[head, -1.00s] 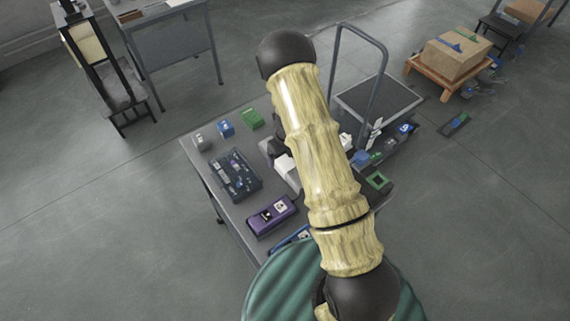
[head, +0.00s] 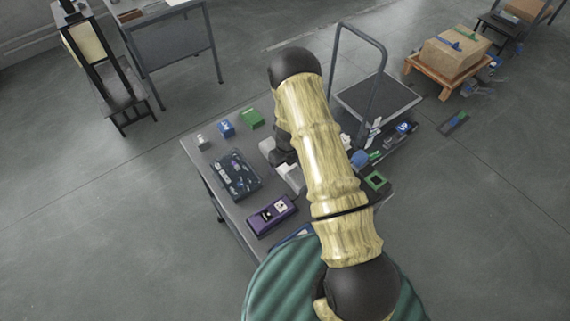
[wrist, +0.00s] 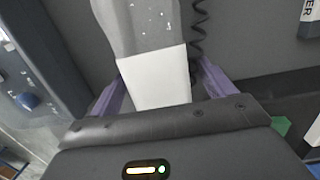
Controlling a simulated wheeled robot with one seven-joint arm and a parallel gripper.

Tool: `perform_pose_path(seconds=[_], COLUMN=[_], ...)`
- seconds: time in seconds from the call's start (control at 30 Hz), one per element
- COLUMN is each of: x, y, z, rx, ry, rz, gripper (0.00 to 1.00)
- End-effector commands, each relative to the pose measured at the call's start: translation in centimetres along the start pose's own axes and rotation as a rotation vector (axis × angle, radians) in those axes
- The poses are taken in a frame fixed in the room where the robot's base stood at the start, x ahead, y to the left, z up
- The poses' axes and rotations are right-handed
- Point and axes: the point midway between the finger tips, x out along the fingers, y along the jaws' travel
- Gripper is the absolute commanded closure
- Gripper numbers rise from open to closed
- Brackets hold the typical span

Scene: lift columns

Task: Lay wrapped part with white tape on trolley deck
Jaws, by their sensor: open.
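In the wrist view a wrapped part (wrist: 140,28), grey and speckled with a broad white tape band (wrist: 158,78), lies between the two purple fingers of my gripper (wrist: 160,88). The fingers are open, one on each side of the part; I cannot tell whether they touch it. In the head view my arm covers most of the gripper, and a white piece (head: 292,178) shows on the table beside it. The trolley (head: 378,97) stands beyond the table, with a dark, bare-looking deck and a tall grey handle.
A carton on a pallet (head: 453,60) stands at the far right.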

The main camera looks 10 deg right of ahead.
Motion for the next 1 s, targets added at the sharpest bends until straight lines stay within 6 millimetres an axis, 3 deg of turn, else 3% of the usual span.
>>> perform_pose_path(seconds=[0.2, 0.23, 0.5, 0.6, 1.0], x=[0.0, 0.0, 0.0, -0.1, -1.1], y=[0.0, -0.1, -0.1, -0.1, -0.1], z=[0.0, 0.0, 0.0, 0.0, 0.3], rx=[0.001, 0.001, 0.001, 0.001, 0.000], ry=[0.000, 0.000, 0.000, -0.001, -0.003], rz=[0.000, 0.000, 0.000, -0.001, -0.003], gripper=[0.18, 0.22, 0.75, 0.91, 0.91])
